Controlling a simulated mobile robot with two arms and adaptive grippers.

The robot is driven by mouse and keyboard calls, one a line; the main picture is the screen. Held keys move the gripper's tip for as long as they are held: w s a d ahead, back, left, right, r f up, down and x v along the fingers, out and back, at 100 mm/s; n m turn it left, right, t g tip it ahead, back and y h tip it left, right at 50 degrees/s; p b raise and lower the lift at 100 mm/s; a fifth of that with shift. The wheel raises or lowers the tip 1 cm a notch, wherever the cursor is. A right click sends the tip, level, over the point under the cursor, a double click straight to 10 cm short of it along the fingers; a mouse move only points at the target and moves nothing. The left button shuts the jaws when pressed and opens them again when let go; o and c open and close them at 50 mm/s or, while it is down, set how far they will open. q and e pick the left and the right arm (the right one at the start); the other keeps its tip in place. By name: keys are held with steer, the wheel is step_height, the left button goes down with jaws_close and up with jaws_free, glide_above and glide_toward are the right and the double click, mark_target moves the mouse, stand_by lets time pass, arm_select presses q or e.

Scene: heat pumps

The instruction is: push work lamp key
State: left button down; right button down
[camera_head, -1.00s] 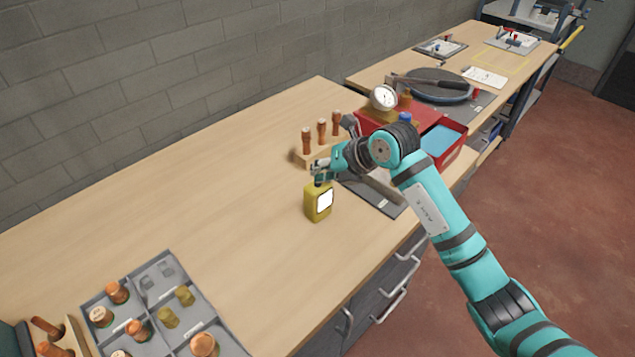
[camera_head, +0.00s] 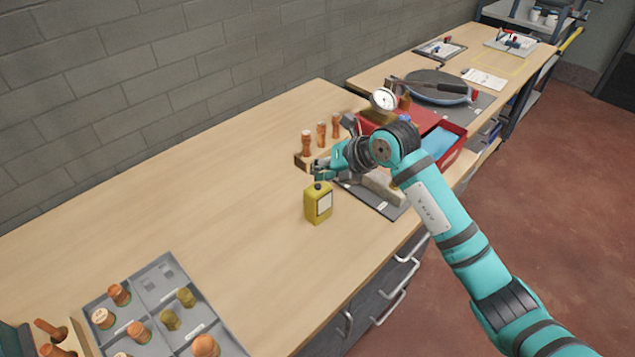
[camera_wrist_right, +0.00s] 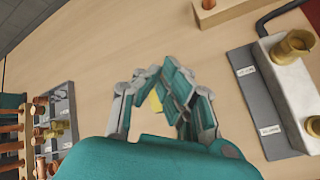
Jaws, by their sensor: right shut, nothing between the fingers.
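The work lamp (camera_head: 318,205) is a small yellow box standing upright on the wooden bench, with a pale panel on its front that looks unlit. A dark key (camera_head: 318,186) shows on its top. My right gripper (camera_head: 317,173) is shut and empty just above the lamp's top, with a small gap apparent between them. In the right wrist view the closed fingers (camera_wrist_right: 165,85) cover most of the lamp, and only a bit of yellow (camera_wrist_right: 155,102) shows. My left gripper is out of view.
A wooden block with copper pieces (camera_head: 320,145) stands behind the gripper. A grey mat (camera_head: 385,206) and an open red toolbox (camera_head: 452,157) lie to the right. A grey sectioned tray (camera_head: 158,285) sits at the front left. The bench's middle is clear.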

mark_target(320, 184)
step_height(320, 184, up, 6)
steer(key=p, duration=0.4)
stand_by(0.4)
